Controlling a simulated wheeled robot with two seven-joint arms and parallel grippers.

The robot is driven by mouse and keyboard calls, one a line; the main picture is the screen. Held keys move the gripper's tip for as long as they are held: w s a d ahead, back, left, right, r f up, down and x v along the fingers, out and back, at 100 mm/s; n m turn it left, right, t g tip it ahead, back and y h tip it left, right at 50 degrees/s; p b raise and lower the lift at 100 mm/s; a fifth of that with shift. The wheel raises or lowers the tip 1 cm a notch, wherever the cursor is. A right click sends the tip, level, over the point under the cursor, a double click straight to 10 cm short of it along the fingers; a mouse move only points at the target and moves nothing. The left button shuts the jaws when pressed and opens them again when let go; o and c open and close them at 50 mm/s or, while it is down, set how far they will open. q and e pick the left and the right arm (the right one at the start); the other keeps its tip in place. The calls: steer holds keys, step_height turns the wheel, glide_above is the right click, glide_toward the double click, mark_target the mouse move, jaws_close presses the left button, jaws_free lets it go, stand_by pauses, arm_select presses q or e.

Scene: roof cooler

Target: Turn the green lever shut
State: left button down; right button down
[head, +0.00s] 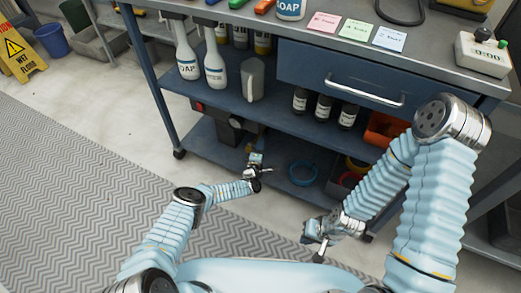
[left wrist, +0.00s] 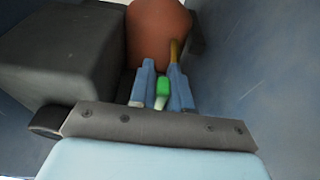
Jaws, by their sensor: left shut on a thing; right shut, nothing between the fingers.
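The green lever (left wrist: 162,88) shows in the left wrist view as a small green piece between the two blue fingers. My left gripper (head: 258,172) is shut on it, low by the bottom shelf of the blue cart in the head view. The lever cannot be made out in the head view. A yellow rod-like part (left wrist: 174,52) stands just beyond the right finger, in front of a reddish-brown rounded body (left wrist: 157,30). How the lever joins these parts is hidden by the fingers. My right gripper (head: 318,242) is shut and empty, low in front of the cart.
A dark grey box (left wrist: 65,65) is close on the left of the fingers, and a blue panel (left wrist: 250,75) is close on the right. A blue ring (head: 303,172) lies on the bottom shelf. The middle shelf holds several bottles and a grey jug (head: 253,80).

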arm_select(q)
steer(key=shift+w+n+y, duration=0.25)
steer(key=shift+n+y, duration=0.35)
steer(key=shift+y, duration=0.3)
steer(key=c, duration=1.2)
jaws_free()
steer(key=shift+w, duration=0.1)
steer(key=shift+o, duration=0.2)
steer(key=shift+s+r, duration=0.1)
steer(key=shift+s, duration=0.4)
steer(key=s+p, duration=0.4)
steer(key=s, duration=0.9)
steer(key=shift+a, duration=0.25)
